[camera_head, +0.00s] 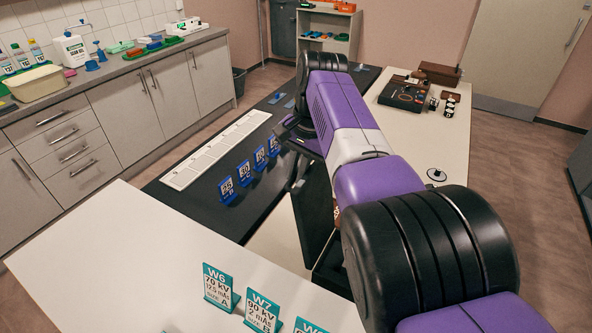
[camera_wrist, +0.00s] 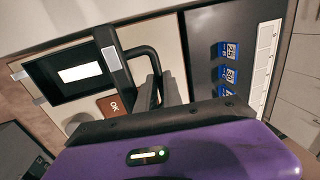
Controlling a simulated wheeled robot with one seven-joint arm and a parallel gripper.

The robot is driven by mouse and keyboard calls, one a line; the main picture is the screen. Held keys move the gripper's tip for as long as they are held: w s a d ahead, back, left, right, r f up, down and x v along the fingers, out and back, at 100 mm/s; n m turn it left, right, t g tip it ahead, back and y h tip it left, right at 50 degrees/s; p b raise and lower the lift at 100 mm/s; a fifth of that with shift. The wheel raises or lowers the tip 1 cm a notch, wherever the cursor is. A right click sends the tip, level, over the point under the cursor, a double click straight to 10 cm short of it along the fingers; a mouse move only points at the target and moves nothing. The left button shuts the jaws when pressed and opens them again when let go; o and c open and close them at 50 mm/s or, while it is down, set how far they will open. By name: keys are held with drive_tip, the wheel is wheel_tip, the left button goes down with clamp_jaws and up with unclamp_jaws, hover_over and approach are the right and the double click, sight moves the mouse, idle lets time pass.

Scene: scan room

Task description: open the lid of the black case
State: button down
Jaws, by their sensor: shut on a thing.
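The black case (camera_head: 332,277) is mostly hidden behind my arm in the head view. A dark panel that looks like its lid (camera_head: 311,215) stands steeply tilted there. In the wrist view a black framed part (camera_wrist: 45,80) with a white label and grey latches shows at upper left, and a curved black handle (camera_wrist: 147,52) runs from it toward my fingers. My gripper (camera_wrist: 165,95) is shut on the handle; the exact contact is partly hidden. In the head view my gripper (camera_head: 296,183) is beside the panel's upper left edge.
Teal cards (camera_head: 221,288) stand on the near white table. A brown OK block (camera_wrist: 113,104) is close to my fingers.

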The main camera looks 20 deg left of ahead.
drive_tip(key=shift+a+r, duration=0.1)
drive_tip(key=shift+a, duration=0.05)
drive_tip(key=c, duration=1.5)
unclamp_jaws()
drive_tip(key=shift+r, duration=0.15)
wheel_tip(320, 180, up, 7)
drive_tip(key=d+b, duration=0.1)
drive_tip(key=shift+d+r, duration=0.2)
drive_tip(key=shift+d, duration=0.1)
drive_tip(key=shift+s, duration=0.1)
